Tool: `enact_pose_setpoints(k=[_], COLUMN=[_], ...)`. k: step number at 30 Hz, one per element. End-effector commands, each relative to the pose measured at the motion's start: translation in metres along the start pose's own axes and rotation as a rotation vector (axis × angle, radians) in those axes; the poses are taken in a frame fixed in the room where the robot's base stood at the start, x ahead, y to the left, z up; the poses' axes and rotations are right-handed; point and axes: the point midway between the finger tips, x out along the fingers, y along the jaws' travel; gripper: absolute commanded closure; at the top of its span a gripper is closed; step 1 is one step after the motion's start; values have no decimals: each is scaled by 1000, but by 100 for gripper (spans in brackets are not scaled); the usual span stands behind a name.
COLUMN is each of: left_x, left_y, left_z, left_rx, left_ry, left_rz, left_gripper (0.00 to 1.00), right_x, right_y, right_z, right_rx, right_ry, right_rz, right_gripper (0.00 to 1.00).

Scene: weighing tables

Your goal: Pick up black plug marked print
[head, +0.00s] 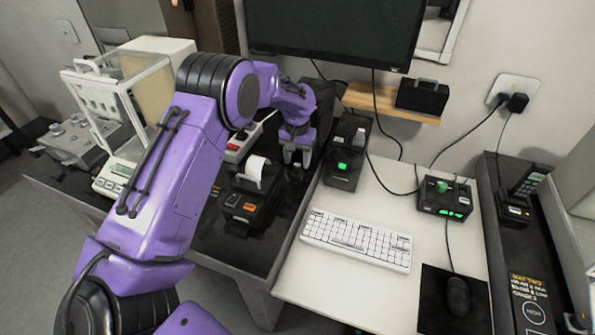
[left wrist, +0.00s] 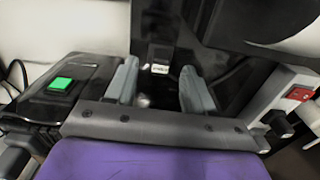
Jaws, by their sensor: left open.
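My left gripper (head: 297,160) reaches down over the dark table, just behind the label printer. It is open. In the left wrist view its two grey fingers (left wrist: 160,88) stand apart, with a small black block bearing a white label (left wrist: 160,70) between and beyond them. This looks like the black plug, but the lettering is too small to read. The fingers do not appear to touch it. In the head view, the spot under the gripper is dark and the plug cannot be made out clearly. My right gripper is not in view.
A black printer with a paper roll (head: 248,200) stands in front of the gripper. A power strip with a red switch (head: 236,148) is to its left, a black box with a green button (head: 343,167) to its right. A white keyboard (head: 357,240) lies on the pale table.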

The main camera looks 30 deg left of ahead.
Motion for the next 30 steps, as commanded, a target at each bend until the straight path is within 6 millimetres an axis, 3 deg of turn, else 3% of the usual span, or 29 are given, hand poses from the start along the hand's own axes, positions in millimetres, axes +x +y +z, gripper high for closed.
enact_pose_setpoints(k=[2, 6, 14, 18, 19, 30], left_x=[12, 34, 40, 40, 40, 36], left_y=[-1, -2, -2, -2, -2, -2], left_z=[4, 4, 4, 4, 4, 3], left_rx=[-2, -4, -4, -4, -4, -3], left_ry=[-6, -2, 0, 0, 0, 1], left_rz=[-1, -1, -1, -1, -1, -1], left_gripper=[47, 47, 47, 92, 100, 100], right_x=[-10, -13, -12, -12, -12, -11], right_y=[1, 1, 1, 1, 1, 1], right_z=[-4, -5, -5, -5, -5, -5], right_rx=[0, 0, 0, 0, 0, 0], right_ry=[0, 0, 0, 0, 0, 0], right_rz=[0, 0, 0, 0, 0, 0], right_gripper=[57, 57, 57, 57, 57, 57])
